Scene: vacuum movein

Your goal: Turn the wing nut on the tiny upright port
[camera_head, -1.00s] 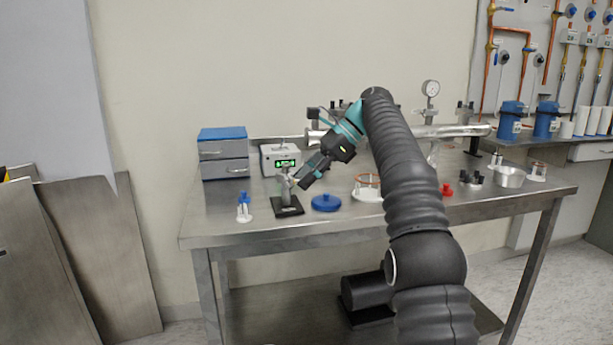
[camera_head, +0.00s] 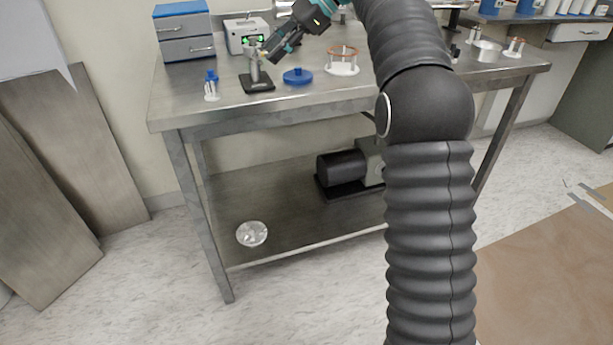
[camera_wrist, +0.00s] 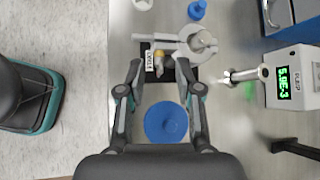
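The tiny upright port (camera_head: 254,66) is a grey metal post on a black square base (camera_head: 258,84), near the table's front left. In the wrist view the port (camera_wrist: 196,42) is seen from above, with a pale ring and a side arm. A small brass-coloured piece (camera_wrist: 158,62), perhaps the wing nut, shows beside a white label (camera_wrist: 149,61). My gripper (camera_head: 266,56) is tilted down to the left, close to the port's top. In the wrist view my gripper (camera_wrist: 159,66) is open, its fingertips on either side of the brass piece and label. I cannot tell whether they touch anything.
A blue disc (camera_head: 298,76) lies right of the port. A blue-capped white stand (camera_head: 211,86) is left of it. A gauge box with a green display (camera_head: 246,37) and blue-topped drawers (camera_head: 187,34) stand behind. A ringed white stand (camera_head: 342,62) is farther right.

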